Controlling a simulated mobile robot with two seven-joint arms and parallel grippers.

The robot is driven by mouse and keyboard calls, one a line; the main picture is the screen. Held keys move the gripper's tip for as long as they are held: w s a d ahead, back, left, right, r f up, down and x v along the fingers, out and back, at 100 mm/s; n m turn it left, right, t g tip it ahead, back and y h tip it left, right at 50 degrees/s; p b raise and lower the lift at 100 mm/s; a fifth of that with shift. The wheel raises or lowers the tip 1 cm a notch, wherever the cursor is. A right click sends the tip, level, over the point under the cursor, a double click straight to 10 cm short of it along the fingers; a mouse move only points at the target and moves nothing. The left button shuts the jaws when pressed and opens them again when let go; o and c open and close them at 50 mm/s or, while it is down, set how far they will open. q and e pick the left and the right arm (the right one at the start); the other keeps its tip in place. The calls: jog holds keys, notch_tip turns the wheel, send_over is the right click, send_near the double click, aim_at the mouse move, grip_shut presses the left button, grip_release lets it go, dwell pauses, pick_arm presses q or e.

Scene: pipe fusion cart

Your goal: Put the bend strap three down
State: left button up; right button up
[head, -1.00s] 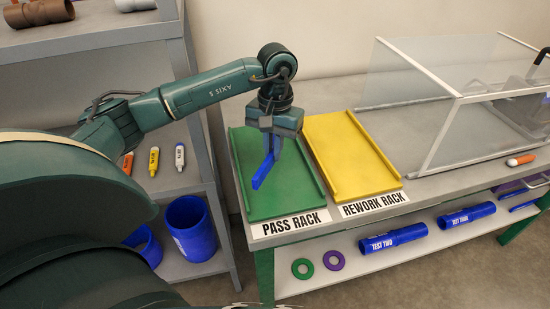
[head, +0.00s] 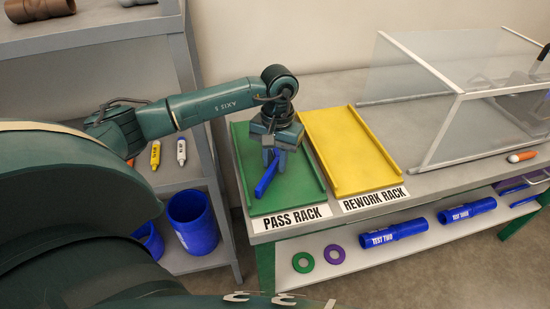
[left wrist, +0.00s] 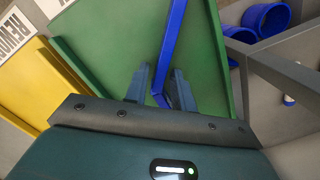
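The bent blue strap (head: 266,178) is at my left gripper (head: 275,160), over the green pass rack (head: 300,196). In the left wrist view the strap (left wrist: 172,45) runs up from between the two fingers of my left gripper (left wrist: 161,86), its short bent end between them. The gripper looks shut on that end. The strap's long part slants out over the green floor of the pass rack (left wrist: 110,45). I cannot tell whether the strap touches the floor. My right gripper is not in view.
The yellow rework rack (head: 350,150) is empty beside the pass rack. A clear-walled enclosure (head: 455,95) stands to the right. Blue pipes (head: 393,235), a green ring (head: 303,262) and a purple ring (head: 334,254) lie on the lower shelf. Blue cups (head: 192,222) stand at left.

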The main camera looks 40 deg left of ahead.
pick_arm(q)
jog(key=shift+o, duration=0.5)
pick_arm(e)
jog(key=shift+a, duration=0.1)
pick_arm(q)
jog(key=shift+r, duration=0.1)
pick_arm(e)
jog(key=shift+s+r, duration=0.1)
pick_arm(q)
jog(key=shift+r, duration=0.2)
jog(key=r, duration=0.3)
jog(key=r+b, duration=0.1)
jog(key=shift+w+r, duration=0.3)
jog(key=shift+r, duration=0.05)
notch_tip(320, 180, up, 7)
jog(key=shift+w+b, duration=0.25)
jog(key=shift+b, duration=0.1)
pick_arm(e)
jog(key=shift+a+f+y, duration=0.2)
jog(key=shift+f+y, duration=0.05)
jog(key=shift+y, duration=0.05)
pick_arm(q)
jog(key=shift+a, duration=0.1)
